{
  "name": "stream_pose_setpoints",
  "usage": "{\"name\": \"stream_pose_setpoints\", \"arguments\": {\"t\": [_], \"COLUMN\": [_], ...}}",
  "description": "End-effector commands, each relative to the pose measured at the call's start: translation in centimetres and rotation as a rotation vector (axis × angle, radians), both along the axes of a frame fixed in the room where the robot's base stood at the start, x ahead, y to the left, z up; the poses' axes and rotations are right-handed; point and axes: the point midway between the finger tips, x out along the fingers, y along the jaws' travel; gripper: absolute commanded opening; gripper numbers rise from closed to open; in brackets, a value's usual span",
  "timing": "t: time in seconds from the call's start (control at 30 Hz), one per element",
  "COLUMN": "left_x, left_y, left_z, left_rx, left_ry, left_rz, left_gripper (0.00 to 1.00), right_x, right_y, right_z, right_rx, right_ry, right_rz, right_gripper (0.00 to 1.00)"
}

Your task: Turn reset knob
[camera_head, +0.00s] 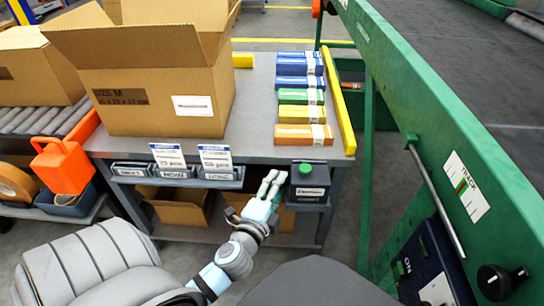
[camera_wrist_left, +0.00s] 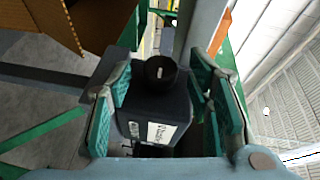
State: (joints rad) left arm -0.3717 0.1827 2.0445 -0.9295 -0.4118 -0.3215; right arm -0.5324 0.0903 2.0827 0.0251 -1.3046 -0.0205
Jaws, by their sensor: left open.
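My left gripper (camera_head: 268,185) is open, beside the left of a small dark box (camera_head: 310,188) at the bench's front right corner. The box has a green top piece and a white label. In the left wrist view a dark box (camera_wrist_left: 150,110) with a white label and a round black knob (camera_wrist_left: 161,71) shows between the open fingers (camera_wrist_left: 160,105); it looks like the same box. I see no clear finger contact with the knob. The knob is hidden in the head view. Another black knob (camera_head: 494,283) sits on the green machine at lower right. My right gripper is out of view.
The bench (camera_head: 258,100) carries a large open carton (camera_head: 160,85) and a row of coloured boxes (camera_head: 300,97). Label holders (camera_head: 190,173) line its front edge. The green machine frame (camera_head: 440,135) closes off the right side. An orange container (camera_head: 62,162) stands at left.

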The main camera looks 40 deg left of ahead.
Motion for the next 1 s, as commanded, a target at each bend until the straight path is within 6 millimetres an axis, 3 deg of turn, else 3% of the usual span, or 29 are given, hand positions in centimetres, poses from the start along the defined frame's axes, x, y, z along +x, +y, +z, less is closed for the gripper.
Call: {"name": "stream_pose_setpoints", "arguments": {"t": [0.4,0.5,1.0], "left_x": [-9.6,-10.8,-11.2], "left_y": [-2.7,-3.0,-3.2], "left_z": [0.8,1.0,1.1], "left_rx": [-0.001,-0.001,0.000], "left_ry": [0.004,0.003,0.000], "left_rz": [0.002,0.003,0.001], "left_gripper": [0.47,0.47,0.47], "right_x": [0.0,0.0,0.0], "right_y": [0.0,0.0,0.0], "right_z": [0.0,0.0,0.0], "right_rx": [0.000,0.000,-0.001], "right_ry": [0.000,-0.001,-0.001], "right_rz": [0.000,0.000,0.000], "right_gripper": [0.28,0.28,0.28]}}
